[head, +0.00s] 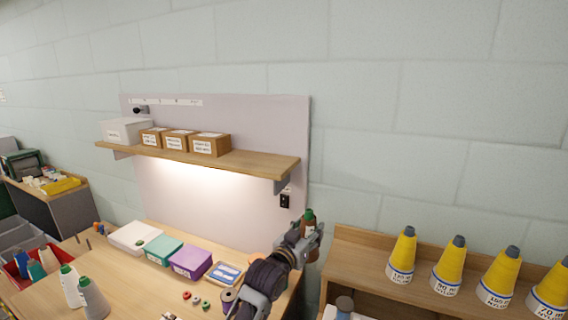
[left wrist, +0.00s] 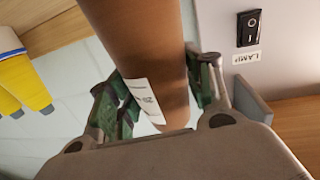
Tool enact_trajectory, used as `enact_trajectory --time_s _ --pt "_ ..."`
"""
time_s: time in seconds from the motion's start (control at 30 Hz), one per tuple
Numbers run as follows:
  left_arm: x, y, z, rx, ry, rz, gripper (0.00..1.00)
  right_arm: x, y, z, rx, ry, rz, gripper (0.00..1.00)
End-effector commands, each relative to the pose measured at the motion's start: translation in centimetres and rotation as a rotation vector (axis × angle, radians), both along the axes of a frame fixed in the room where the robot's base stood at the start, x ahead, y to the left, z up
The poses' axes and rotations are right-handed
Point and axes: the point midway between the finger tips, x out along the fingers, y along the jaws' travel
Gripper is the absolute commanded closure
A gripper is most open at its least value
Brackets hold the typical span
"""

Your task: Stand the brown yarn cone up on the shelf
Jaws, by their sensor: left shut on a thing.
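The brown yarn cone (head: 313,254) has a green tip and is held roughly upright by my left gripper (head: 312,238) in the head view, just left of the wooden shelf unit (head: 345,241). In the left wrist view the brown cone (left wrist: 142,45) with a white label passes between the green-padded fingers of my left gripper (left wrist: 160,92), which is shut on it. The gripper hides part of the cone in the head view. My right gripper is not in view.
Yellow cones (head: 447,267) stand in a row on the shelf unit; its left end is clear. A wall shelf (head: 250,163) holds boxes, with bare room at its right. The workbench (head: 40,298) carries boxes, bottles and small spools. A lamp switch (head: 285,201) is on the panel.

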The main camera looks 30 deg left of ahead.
Motion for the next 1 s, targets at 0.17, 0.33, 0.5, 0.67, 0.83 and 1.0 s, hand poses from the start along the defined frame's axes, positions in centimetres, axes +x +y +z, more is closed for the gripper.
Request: enact_trajectory --time_s 0.17,0.33,0.5,0.67,0.83,1.0 --pt "0.9 0.1 3.3 0.001 -0.007 -0.010 0.82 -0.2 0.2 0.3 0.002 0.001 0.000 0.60" --pt "1.6 0.2 6.2 0.002 -0.008 -0.018 0.82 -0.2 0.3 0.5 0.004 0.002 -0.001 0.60" --pt "2.1 0.3 9.0 0.002 -0.008 -0.027 0.82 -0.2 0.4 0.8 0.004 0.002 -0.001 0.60" --pt "2.6 0.4 11.6 0.003 -0.009 -0.035 0.82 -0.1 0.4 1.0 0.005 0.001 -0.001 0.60" --pt "3.0 0.5 14.4 0.007 -0.009 -0.041 0.82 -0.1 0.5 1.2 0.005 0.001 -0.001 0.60" --pt "3.2 0.7 17.2 0.009 -0.010 -0.047 0.82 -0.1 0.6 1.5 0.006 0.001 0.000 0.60"
